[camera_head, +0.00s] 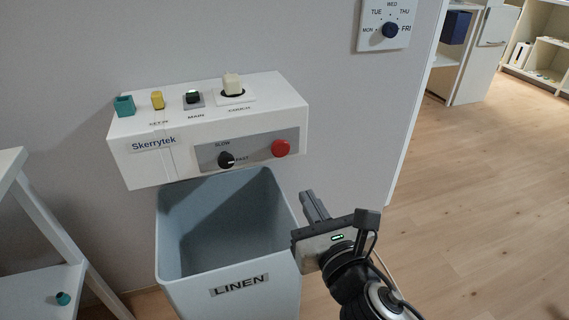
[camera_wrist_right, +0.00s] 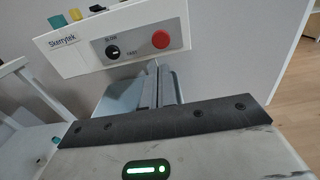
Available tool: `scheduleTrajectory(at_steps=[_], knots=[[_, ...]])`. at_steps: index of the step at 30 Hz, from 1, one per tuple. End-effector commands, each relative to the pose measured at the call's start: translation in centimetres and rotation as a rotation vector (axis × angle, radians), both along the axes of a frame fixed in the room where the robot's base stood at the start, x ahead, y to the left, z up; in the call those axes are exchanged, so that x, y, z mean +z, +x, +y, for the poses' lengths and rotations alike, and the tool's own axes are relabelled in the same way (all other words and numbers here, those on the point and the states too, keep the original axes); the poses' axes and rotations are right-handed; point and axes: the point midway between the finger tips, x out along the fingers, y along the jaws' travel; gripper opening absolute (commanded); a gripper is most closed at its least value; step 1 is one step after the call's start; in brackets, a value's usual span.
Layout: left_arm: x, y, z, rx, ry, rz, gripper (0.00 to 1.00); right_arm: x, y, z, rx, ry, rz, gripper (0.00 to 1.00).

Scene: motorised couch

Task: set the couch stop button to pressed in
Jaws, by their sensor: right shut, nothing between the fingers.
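The white control box (camera_head: 208,125) marked Skerrytek is on the grey wall. A round red button (camera_head: 280,148) sits at the right of its front panel and looks like the stop button; whether it is in or out I cannot tell. It also shows in the right wrist view (camera_wrist_right: 160,39), above the fingertips. My right gripper (camera_head: 314,198) is shut and empty, below and right of the red button and apart from it. Its closed fingers (camera_wrist_right: 160,78) point towards the box. My left gripper is not in view.
A black SLOW/FAST knob (camera_head: 226,160) is left of the red button. A LINEN bin (camera_head: 228,284) stands below. A day dial (camera_head: 389,30) is on the wall.

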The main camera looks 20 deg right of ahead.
Motion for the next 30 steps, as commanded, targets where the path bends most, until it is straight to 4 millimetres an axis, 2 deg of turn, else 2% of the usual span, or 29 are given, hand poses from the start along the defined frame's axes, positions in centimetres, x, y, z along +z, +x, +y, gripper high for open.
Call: scheduleTrajectory(at_steps=[12,18,24,30], knots=[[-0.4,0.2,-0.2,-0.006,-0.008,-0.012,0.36,0.0,8.5,0.2,-0.003,0.003,-0.003,0.00],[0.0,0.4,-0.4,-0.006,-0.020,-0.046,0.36,-0.1,11.6,0.3,-0.001,0.003,-0.001,0.00],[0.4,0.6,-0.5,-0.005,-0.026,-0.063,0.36,0.0,13.0,0.3,0.000,0.002,0.000,0.00],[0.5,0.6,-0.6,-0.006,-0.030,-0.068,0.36,0.0,13.1,0.3,0.000,0.001,0.001,0.00]])
